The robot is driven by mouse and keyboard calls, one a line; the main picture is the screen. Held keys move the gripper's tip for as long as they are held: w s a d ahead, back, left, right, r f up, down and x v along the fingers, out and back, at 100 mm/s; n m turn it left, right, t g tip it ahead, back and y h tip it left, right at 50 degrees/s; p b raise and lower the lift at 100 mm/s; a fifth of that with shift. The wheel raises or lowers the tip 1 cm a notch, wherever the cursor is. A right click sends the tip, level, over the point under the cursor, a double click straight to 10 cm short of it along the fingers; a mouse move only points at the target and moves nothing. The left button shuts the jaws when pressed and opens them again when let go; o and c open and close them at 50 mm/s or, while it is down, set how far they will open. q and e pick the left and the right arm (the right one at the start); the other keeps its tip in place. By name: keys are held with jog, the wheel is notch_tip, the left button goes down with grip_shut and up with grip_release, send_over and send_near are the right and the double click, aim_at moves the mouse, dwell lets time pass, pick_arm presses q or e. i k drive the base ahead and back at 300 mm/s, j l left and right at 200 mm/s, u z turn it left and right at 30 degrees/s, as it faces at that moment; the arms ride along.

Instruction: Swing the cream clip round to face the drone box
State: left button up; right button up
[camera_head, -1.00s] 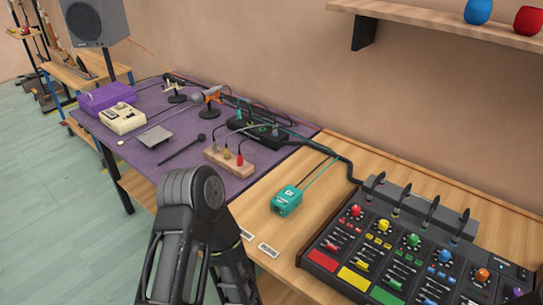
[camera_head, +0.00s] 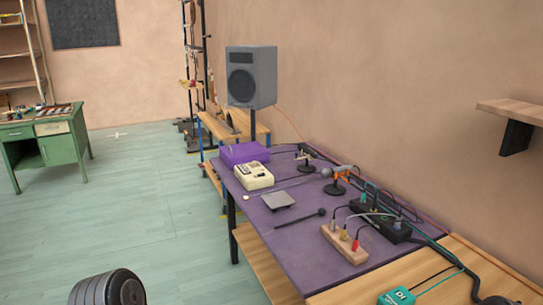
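A small cream clip (camera_head: 304,153) sits on a short black stand at the back of the purple-topped table (camera_head: 290,228). It is small in the view, and I cannot tell exactly which way it faces. A cream box with dark keys (camera_head: 256,176) lies to its left, nearer the front edge, and a purple box (camera_head: 243,153) stands behind that. No label shows which of these is the drone box. Neither of my grippers is in view; only a dark rounded part of my arm shows at the bottom left.
A microphone in an orange clip (camera_head: 341,173) stands right of the cream clip. A grey pad (camera_head: 279,200), a beater (camera_head: 300,219), a wooden block with plugs (camera_head: 345,243) and a black pedal (camera_head: 380,221) share the table. A grey speaker (camera_head: 250,77) rises behind. Open floor lies left.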

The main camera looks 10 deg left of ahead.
aim_at(310, 158)
jog(key=u, duration=1.3)
jog(key=i, duration=5.3)
jog(key=j+z, duration=0.1)
jog(key=z, duration=4.1)
